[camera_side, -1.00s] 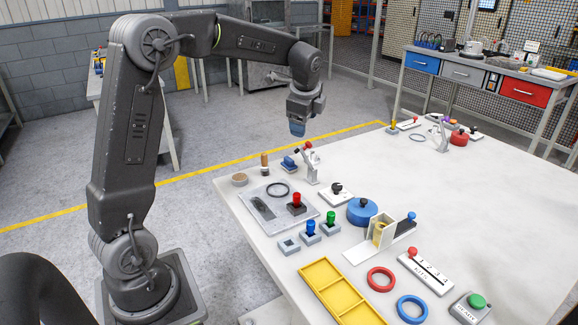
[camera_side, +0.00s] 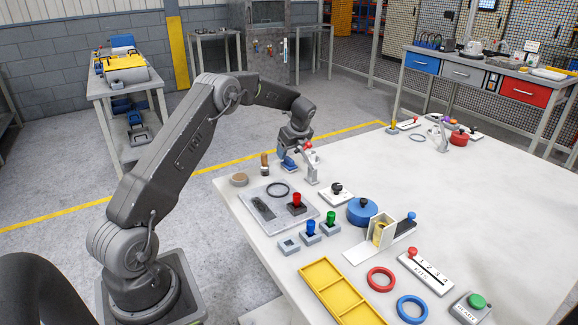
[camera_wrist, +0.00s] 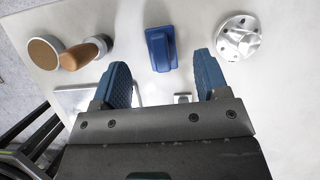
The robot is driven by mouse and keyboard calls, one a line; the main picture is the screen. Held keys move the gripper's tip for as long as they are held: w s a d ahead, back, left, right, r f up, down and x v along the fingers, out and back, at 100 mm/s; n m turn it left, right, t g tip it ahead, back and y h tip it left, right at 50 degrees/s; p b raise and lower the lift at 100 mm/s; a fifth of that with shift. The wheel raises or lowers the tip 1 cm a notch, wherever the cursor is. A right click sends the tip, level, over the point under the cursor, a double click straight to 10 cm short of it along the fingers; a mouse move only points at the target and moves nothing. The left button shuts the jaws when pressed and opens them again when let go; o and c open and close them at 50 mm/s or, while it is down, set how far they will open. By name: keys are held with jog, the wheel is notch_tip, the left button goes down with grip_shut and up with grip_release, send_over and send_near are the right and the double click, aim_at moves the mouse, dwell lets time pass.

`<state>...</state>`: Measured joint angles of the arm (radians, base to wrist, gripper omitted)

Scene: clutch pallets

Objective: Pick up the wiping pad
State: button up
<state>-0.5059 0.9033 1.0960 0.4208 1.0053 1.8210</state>
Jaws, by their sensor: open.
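The wiping pad is most likely the small blue block (camera_wrist: 160,48) with a raised handle, lying on the white table in the wrist view. My gripper (camera_wrist: 161,72) is open, its two blue fingers wide apart. The pad shows between and beyond the fingertips, with a clear gap to each side; I see no contact. In the side view my gripper (camera_side: 290,156) is low over the table's far-left part, and its blue fingers overlap the pad's place, so the two are hard to tell apart.
A silver round fixture (camera_wrist: 240,38) stands right. In the side view, a grey clamp (camera_side: 311,165) is close by my gripper. A grey tray (camera_side: 280,216) lies nearer the camera.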

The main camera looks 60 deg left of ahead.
aim_at(289, 158)
jog(key=x, duration=0.5)
jog(key=shift+d+f, duration=0.25)
jog(key=shift+d, duration=0.15)
jog(key=c, duration=1)
jog(key=shift+r, duration=0.15)
jog(key=shift+r, duration=0.5)
notch_tip(289, 158, up, 3)
jog(key=shift+f, duration=0.2)
jog(key=s+a+r, duration=0.1)
jog(key=s+r, duration=0.1)
jog(key=s, duration=0.1)
jog(key=s+a+r, duration=0.2)
jog(key=s, duration=0.2)
jog(key=s+a+r, duration=0.2)
jog(key=s+r, duration=0.1)
jog(key=shift+s+a+r, duration=0.1)
jog(key=shift+s+a, duration=0.05)
jog(key=shift+a, duration=0.05)
